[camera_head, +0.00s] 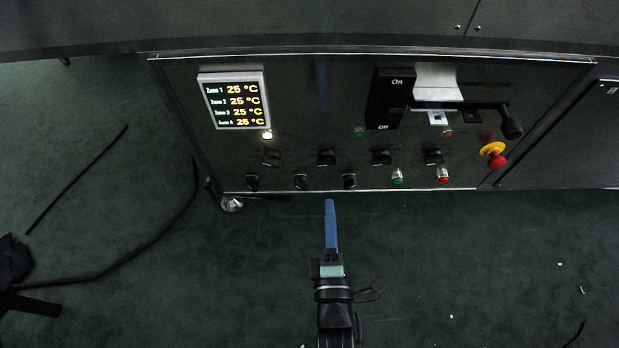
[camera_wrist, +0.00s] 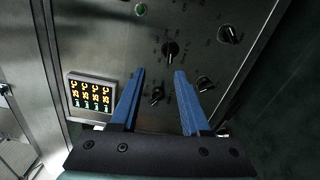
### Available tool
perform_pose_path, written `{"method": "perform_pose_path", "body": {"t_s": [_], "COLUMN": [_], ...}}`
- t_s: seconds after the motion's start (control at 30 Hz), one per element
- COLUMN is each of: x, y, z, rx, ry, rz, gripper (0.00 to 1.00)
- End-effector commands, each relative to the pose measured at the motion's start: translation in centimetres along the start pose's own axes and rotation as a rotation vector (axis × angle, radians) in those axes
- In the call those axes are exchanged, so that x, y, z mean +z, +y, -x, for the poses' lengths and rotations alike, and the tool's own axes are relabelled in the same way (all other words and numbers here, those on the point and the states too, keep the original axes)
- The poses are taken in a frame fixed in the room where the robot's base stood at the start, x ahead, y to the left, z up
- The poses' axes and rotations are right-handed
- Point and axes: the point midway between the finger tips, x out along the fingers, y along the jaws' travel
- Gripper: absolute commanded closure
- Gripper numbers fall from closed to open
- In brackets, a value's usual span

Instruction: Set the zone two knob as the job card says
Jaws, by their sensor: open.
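The dark control panel (camera_head: 300,110) carries several black knobs in two rows, among them one at the upper left (camera_head: 271,157) and one at the lower left (camera_head: 252,183). Their labels are too small to read, so I cannot tell which is zone two. The display (camera_head: 233,101) lists zones 1 to 4, each at 25 °C. My gripper (camera_head: 330,203) has blue fingers and is below the panel in the head view. In the wrist view my gripper (camera_wrist: 159,75) is open and empty, with a knob (camera_wrist: 157,96) showing between the fingers; their contact cannot be told. I cannot make out a job card.
A black On/Off switch (camera_head: 389,98) and a handle (camera_head: 512,122) that sticks out are at the panel's upper right. A red emergency stop (camera_head: 495,157) on yellow, a green button (camera_head: 397,176) and a red button (camera_head: 442,175) are at the right. The green floor around my gripper is mostly clear.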

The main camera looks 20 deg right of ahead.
Motion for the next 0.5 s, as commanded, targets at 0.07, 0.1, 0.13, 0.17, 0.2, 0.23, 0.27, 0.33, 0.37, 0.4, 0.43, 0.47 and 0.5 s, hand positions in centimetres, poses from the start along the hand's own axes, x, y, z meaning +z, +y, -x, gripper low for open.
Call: {"method": "perform_pose_path", "body": {"t_s": [0.07,0.1,0.13,0.17,0.2,0.23,0.27,0.33,0.37,0.4,0.43,0.47,0.5], "x": [-0.1,-0.1,-0.1,-0.1,-0.1,-0.1,-0.1,-0.1,-0.1,-0.1,-0.2,-0.2,-0.2], "y": [-2.0,-2.2,-2.3,-2.4,-2.4,-2.4,-2.4,-2.5,-2.5,-2.5,-2.6,-2.6,-2.6], "z": [0.8,1.0,1.0,0.9,0.7,0.4,0.0,-1.0,-1.6,-2.4,-3.0,-3.7,-4.6], "rx": [-0.013,-0.015,-0.016,-0.016,-0.015,-0.014,-0.013,-0.012,-0.011,-0.011,-0.01,-0.01,-0.009], "ry": [-0.002,-0.002,-0.002,-0.002,-0.002,-0.002,-0.002,-0.002,-0.002,-0.002,-0.001,-0.001,-0.001], "rz": [0.023,0.03,0.033,0.036,0.037,0.038,0.037,0.037,0.036,0.036,0.035,0.035,0.034], "gripper": [0.54,0.54,0.54,0.54,0.54,0.54,0.54,0.54,0.54,0.54,0.54,0.54,0.54]}}
